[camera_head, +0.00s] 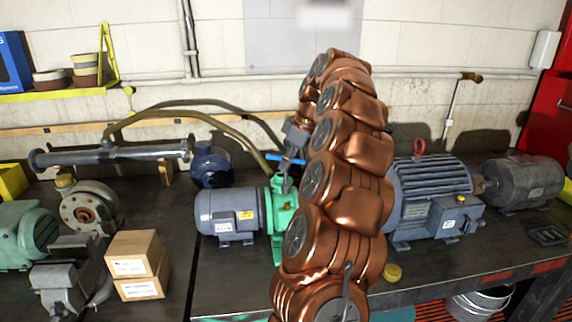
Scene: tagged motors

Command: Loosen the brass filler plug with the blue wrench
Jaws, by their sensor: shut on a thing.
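My copper-coloured arm rises through the middle of the view and bends over, with my gripper (291,150) pointing down behind it. My gripper is shut on the blue wrench (285,160), which shows as a short blue bar just above the green gear housing (285,205). The housing is joined to the grey motor (228,211) on its left. I cannot tell whether the wrench sits on a plug.
A large blue-grey motor (432,195) stands right of my arm, and a round yellow piece (392,271) lies near the bench's front edge. Cardboard boxes (136,264), a vise (68,278) and a flanged pipe (110,155) occupy the left. A hose (215,122) arches behind the housing.

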